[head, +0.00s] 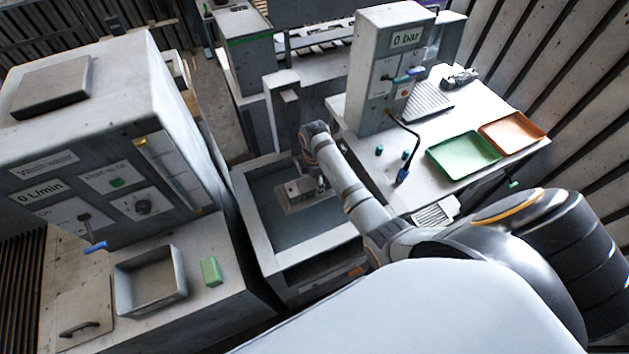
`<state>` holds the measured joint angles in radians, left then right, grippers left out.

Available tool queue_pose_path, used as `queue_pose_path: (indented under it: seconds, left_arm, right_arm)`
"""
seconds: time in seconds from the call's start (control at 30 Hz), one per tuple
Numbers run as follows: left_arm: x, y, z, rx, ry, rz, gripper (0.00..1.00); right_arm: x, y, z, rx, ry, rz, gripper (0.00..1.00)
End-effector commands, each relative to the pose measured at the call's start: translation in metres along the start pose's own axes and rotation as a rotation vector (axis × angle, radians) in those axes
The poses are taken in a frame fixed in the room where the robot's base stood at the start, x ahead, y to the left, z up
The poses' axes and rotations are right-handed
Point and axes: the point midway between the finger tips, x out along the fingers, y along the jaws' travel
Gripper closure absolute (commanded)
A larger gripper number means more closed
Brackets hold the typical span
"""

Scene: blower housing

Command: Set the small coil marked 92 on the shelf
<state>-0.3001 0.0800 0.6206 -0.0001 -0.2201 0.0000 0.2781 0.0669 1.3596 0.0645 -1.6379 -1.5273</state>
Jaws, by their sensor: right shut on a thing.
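My right arm reaches from the lower right to an open grey tank (247,225) in the middle. My right gripper (321,183) is low inside the tank, small and partly hidden by its own wrist. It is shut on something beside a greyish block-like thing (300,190). I cannot tell whether this thing is what it grips or a fixture in the tank. No marking 92 is readable, and I cannot make out a coil or a shelf for certain. My left gripper is not in view.
A grey machine reading 0 L/min (95,130) stands left, with a grey tray (150,281) and a green block (211,271) on its ledge. Right, a bench carries a 0 bar unit (375,75), a green tray (463,155) and an orange tray (512,132).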

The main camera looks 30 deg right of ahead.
Motion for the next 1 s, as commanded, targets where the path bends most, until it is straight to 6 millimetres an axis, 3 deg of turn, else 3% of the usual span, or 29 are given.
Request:
queue_pose_path:
  seconds: [0.27,0.3,0.47,0.83,1.0]
  left_arm:
    - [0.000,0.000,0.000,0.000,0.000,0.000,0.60]
    - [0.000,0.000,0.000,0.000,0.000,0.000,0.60]
    - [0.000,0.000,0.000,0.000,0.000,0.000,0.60]
    - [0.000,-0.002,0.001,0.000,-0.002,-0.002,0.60]
    - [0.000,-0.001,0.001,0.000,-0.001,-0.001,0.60]
  right_arm:
    - [0.000,0.001,0.000,0.000,0.000,0.002,0.98]
    - [0.000,0.001,0.000,0.000,0.000,0.002,0.45]
    - [0.000,0.001,0.000,0.000,0.000,0.002,0.23]
    - [-0.002,0.000,0.000,0.000,0.000,0.001,0.21]
    - [-0.031,0.002,0.000,-0.001,0.000,0.007,0.21]
